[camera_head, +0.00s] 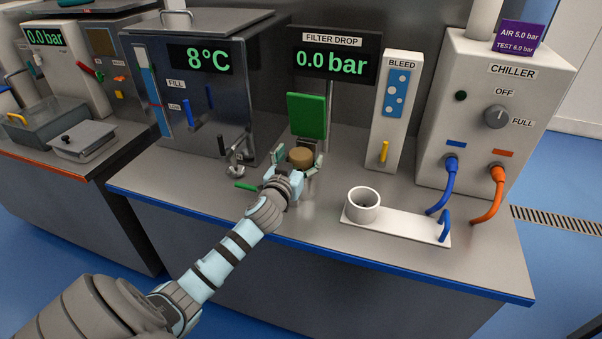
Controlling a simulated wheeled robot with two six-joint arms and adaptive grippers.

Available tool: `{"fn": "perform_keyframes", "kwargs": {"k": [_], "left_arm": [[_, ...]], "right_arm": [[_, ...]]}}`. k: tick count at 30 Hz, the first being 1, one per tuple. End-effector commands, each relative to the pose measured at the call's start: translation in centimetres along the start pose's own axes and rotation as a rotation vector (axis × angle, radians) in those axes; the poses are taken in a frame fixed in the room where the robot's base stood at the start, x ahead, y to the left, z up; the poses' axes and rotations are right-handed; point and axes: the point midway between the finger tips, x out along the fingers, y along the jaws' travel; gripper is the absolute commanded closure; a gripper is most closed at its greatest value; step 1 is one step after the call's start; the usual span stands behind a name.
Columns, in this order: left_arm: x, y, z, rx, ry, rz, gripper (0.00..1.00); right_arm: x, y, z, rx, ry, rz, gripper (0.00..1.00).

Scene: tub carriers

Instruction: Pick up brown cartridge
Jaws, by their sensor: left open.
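The brown cartridge (301,155) is a short round piece on the grey counter side, in front of an upright green panel (307,115) under the "FILTER DROP" display. My left gripper (294,168) reaches it from the front left. Its fingers are open, one on each side of the cartridge in the picture. I cannot tell whether they touch it. The lower part of the cartridge is hidden behind the gripper. My right gripper is not in view.
A steel tank (205,120) with a tap (234,165) stands close on the left. A bleed unit (393,130) and the chiller (500,115) stand to the right. A white cup (362,214) sits on a white plate. A green bar (246,187) lies by the gripper.

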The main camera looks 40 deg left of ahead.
Motion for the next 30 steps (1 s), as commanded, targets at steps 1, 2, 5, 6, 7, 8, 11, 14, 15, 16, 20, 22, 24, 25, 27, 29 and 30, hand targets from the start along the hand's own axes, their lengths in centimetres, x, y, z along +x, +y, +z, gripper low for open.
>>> {"fn": "perform_keyframes", "kwargs": {"k": [1, 2, 5, 6, 7, 8, 11, 14, 15, 16, 20, 22, 24, 25, 27, 29, 30], "left_arm": [[0.0, 0.0, 0.0, 0.000, 0.000, 0.000, 0.22], [0.0, 0.0, 0.0, 0.000, 0.000, 0.000, 0.22], [-0.1, 0.0, 0.0, 0.000, 0.000, 0.000, 0.36], [-0.1, 0.0, 0.0, 0.000, 0.000, 0.000, 0.43], [-0.1, 0.0, 0.0, 0.000, 0.000, 0.000, 0.48], [-0.1, 0.0, 0.0, 0.000, 0.000, 0.000, 0.52], [-0.1, 0.0, 0.0, 0.001, 0.000, 0.000, 0.68], [-0.1, 0.0, 0.0, 0.001, -0.001, -0.001, 0.84], [-0.1, 0.0, 0.0, 0.001, -0.001, -0.001, 0.91], [-0.1, 0.0, 0.0, 0.000, -0.001, -0.001, 0.96], [-0.1, 0.0, 0.0, 0.001, 0.000, 0.000, 1.00], [-0.1, 0.0, 0.0, 0.000, 0.000, 0.000, 1.00], [-0.1, 0.0, -0.1, 0.000, 0.000, 0.000, 1.00], [-0.1, 0.0, -0.2, 0.000, 0.000, 0.000, 1.00], [-0.1, 0.0, -0.6, 0.001, 0.001, -0.001, 1.00], [-0.1, 0.0, -1.3, 0.001, 0.002, -0.001, 1.00], [-0.2, 0.0, -1.9, 0.000, 0.003, 0.000, 1.00]], "right_arm": [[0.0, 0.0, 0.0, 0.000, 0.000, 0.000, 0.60], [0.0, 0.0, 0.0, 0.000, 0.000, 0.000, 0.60], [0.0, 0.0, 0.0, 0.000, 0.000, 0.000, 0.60], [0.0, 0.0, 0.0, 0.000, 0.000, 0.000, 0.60], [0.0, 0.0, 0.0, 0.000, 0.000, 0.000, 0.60], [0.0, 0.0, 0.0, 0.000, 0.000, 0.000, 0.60], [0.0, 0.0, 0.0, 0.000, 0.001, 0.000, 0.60], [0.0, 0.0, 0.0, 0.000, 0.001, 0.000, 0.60], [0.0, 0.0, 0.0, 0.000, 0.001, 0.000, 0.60], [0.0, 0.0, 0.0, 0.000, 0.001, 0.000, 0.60], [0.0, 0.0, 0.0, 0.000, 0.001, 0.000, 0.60], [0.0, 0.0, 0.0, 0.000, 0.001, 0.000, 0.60], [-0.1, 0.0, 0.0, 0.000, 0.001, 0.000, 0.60], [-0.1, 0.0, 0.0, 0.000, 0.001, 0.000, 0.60], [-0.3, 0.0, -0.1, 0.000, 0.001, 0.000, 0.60], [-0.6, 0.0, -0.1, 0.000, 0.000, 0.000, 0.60], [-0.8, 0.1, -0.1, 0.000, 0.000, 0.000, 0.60]]}}
